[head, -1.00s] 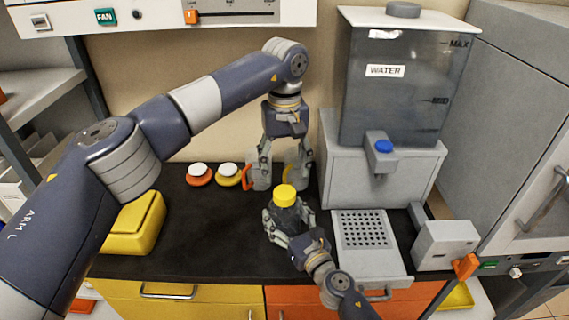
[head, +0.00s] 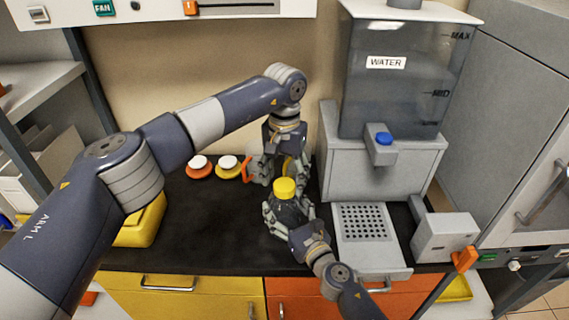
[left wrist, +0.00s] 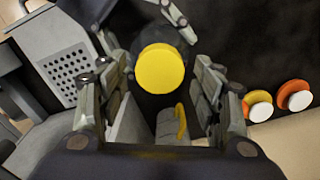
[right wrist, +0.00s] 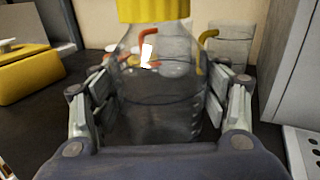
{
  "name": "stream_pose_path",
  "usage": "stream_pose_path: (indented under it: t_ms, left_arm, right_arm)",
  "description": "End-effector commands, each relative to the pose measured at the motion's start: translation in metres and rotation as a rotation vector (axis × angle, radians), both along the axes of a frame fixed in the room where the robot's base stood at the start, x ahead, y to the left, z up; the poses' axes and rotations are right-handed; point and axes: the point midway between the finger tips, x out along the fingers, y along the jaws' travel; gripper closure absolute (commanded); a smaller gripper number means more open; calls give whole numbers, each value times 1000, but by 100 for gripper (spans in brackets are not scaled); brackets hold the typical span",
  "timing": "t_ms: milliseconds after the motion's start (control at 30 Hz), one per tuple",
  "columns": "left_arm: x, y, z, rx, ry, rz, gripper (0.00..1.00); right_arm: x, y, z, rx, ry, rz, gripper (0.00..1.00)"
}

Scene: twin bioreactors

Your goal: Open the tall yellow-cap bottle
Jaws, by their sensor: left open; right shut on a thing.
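The tall bottle is a clear, dark-looking bottle (right wrist: 160,100) with a yellow cap (head: 284,188). It stands upright on the black counter in the head view. My right gripper (head: 287,218) is shut around the bottle's body, one finger on each side in the right wrist view. My left gripper (head: 281,177) points down over the bottle and is open. In the left wrist view the yellow cap (left wrist: 160,67) lies between its spread fingers near the tips, with visible gaps on both sides. The cap sits on the bottle's neck.
The water dispenser (head: 390,160) stands to the right. A yellow box (head: 140,225) is on the left. Counter between is clear.

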Motion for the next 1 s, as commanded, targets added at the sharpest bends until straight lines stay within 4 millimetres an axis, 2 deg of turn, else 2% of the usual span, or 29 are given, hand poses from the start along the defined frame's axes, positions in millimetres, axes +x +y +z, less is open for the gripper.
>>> stream_pose_path:
  t_ms: [200,467,500,700,867,1000]
  left_arm:
    - [0,0,-17,-1,0,0,40]
    - [0,0,-19,0,0,0,40]
    - [0,0,-19,0,0,0,44]
    - [0,0,-19,0,0,0,86]
    - [0,0,-19,0,0,15,87]
    - [0,0,-18,1,-1,151,87]
  right_arm:
    - [0,0,-1,0,1,0,98]
    - [0,0,-1,0,1,0,98]
    - [0,0,-1,0,1,0,98]
    - [0,0,-1,0,1,0,98]
    - [0,0,-1,0,1,0,98]
    - [0,0,-1,0,1,0,98]
